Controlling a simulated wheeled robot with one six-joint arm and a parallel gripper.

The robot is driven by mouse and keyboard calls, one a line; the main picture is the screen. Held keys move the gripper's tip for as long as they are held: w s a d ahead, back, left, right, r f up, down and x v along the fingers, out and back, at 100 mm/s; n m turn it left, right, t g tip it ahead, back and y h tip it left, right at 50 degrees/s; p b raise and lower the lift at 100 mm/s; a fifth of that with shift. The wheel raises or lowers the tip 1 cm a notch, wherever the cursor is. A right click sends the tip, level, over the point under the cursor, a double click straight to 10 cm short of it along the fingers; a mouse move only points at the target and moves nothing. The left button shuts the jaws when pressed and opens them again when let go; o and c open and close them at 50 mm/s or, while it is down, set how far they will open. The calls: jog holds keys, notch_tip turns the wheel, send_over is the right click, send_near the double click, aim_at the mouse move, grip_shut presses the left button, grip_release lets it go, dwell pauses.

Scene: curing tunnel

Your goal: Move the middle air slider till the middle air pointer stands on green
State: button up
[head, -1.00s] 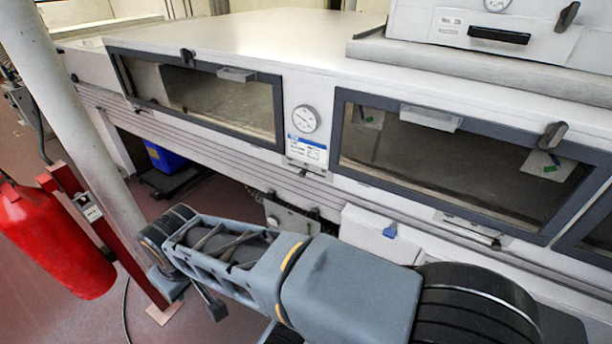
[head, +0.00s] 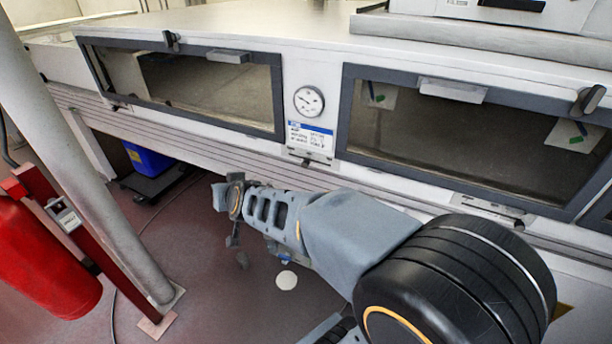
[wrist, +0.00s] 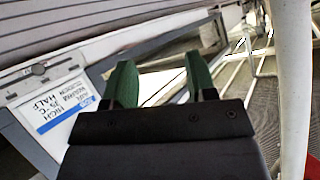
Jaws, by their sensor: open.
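A small slotted plate (head: 305,158) sits under the label card below the round gauge, on the front of the white tunnel. I take it for the middle air slider; its pointer and any green mark are too small to read. In the wrist view a slotted strip with a small dark knob (wrist: 38,71) lies at the left, beside a blue-and-white label card (wrist: 65,103). My gripper (wrist: 160,82) has its two green fingers apart, with nothing between them. It is right of the strip, not touching it. In the head view the fingers cannot be made out clearly.
The round gauge (head: 308,101) is between two dark-framed windows (head: 200,88) (head: 470,140). A pale post (head: 80,160) and a red extinguisher (head: 45,255) stand at the left. A blue bin (head: 148,158) is under the tunnel. Some floor in front is clear.

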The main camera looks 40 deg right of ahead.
jog(key=w+d+f+m+t+h+b, duration=0.2)
jog(key=w+d+f, duration=0.1)
jog(key=m+g+h+b, duration=0.55)
jog(key=m+h, duration=0.35)
jog(key=h, duration=0.5)
send_near(304, 165)
jog(key=x, duration=1)
jog(key=shift+d, duration=0.15)
grip_shut()
